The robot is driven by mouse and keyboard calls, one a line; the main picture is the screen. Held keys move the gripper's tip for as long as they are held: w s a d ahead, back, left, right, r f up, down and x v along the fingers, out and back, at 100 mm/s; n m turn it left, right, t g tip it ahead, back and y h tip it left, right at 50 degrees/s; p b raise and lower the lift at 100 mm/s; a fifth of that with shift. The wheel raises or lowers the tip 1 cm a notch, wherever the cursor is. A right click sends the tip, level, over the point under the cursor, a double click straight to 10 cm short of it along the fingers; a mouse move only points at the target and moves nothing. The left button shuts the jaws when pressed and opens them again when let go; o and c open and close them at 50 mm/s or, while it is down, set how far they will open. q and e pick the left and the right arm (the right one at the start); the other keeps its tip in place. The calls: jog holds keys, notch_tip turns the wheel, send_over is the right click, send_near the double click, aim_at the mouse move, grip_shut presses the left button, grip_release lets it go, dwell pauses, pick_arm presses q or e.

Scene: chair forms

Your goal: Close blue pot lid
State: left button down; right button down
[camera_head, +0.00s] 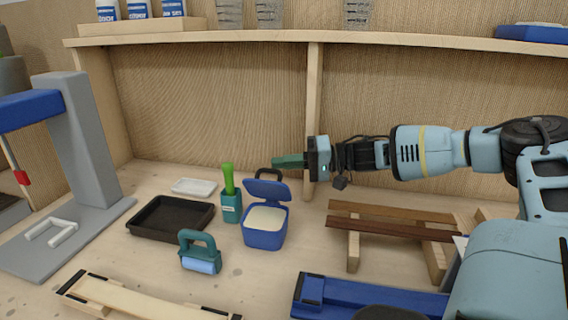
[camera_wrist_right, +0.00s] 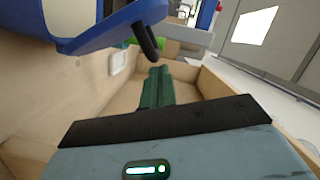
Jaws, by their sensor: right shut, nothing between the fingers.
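The blue pot (camera_head: 263,239) stands on the workbench, with pale contents showing inside. Its blue lid (camera_head: 267,189) is open, tilted up at the back of the pot, with a black handle (camera_head: 268,174) at its top. My right gripper (camera_head: 275,162) has teal fingers that are shut and empty. It reaches in from the right, close behind and above the raised lid. In the right wrist view the lid (camera_wrist_right: 88,22) and handle (camera_wrist_right: 148,40) hang at the upper left, and the shut fingers (camera_wrist_right: 157,88) are beside them with a gap. My left gripper is not in view.
A teal container (camera_head: 230,208) with a green item stands just left of the pot. A teal-handled roller (camera_head: 200,255), black tray (camera_head: 170,218) and white dish (camera_head: 194,187) lie farther left. Wooden slats (camera_head: 390,225) lie to the right. A shelf (camera_head: 280,36) runs above.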

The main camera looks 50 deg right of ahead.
jog(key=shift+s+a+r+n+p, duration=0.15)
jog(key=shift+a+n+p, duration=0.15)
jog(key=shift+p, duration=0.15)
